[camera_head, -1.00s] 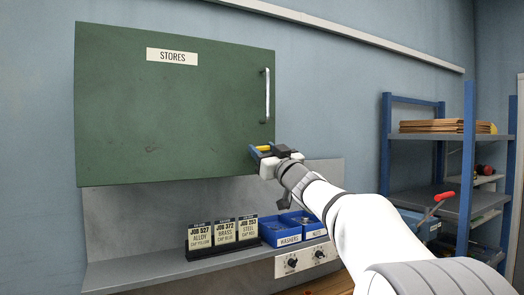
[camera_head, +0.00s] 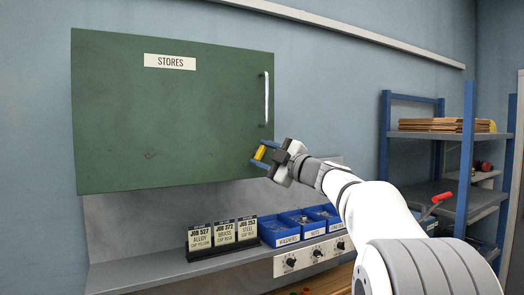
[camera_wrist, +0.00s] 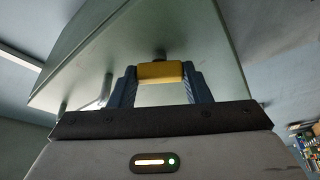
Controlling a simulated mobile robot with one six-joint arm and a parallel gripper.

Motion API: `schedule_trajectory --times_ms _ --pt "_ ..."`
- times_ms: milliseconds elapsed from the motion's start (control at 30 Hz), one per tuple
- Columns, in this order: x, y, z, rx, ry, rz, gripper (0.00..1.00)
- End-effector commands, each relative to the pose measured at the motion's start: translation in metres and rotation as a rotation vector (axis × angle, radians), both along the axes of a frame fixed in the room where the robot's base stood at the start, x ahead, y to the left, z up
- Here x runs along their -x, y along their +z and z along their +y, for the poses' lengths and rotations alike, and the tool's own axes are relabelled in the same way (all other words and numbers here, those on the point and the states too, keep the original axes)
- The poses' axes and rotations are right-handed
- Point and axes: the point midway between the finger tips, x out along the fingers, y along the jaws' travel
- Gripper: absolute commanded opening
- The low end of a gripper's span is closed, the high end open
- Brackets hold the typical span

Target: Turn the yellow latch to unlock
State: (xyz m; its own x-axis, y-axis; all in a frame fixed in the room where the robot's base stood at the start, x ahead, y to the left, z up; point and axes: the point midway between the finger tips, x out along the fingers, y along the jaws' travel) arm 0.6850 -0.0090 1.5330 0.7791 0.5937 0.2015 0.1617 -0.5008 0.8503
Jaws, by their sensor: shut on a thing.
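The yellow latch (camera_head: 260,153) is at the lower right corner of the green cabinet door (camera_head: 170,110). It also shows in the wrist view (camera_wrist: 160,72), lying crosswise between the two blue fingers. My gripper (camera_head: 261,155) is shut on the latch, one finger at each end of it; it also shows in the wrist view (camera_wrist: 158,84). In the head view the latch is tilted, close to upright. The door looks closed, with a vertical metal handle (camera_head: 266,98) above the latch. A short dark stem (camera_wrist: 160,55) shows behind the latch in the wrist view.
Below the cabinet, a grey shelf (camera_head: 150,272) holds job cards (camera_head: 224,234) and blue bins (camera_head: 280,230). A panel with knobs (camera_head: 316,254) is under the bins. A blue rack (camera_head: 466,150) stands at the right. The wall left of the rack is clear.

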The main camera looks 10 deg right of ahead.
Motion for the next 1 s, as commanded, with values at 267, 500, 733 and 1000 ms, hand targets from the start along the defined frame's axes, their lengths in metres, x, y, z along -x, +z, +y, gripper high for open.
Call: schedule_trajectory --times_ms 267,500,733,1000 --pt "0.0000 0.0033 0.0000 0.239 0.001 -0.077 0.21" --pt "-0.0001 0.0031 0.0004 0.401 0.001 -0.129 0.21" --pt "-0.0001 0.0021 0.0007 0.497 0.002 -0.161 0.21" --pt "-0.0001 0.0010 0.0011 0.541 0.003 -0.174 0.21"
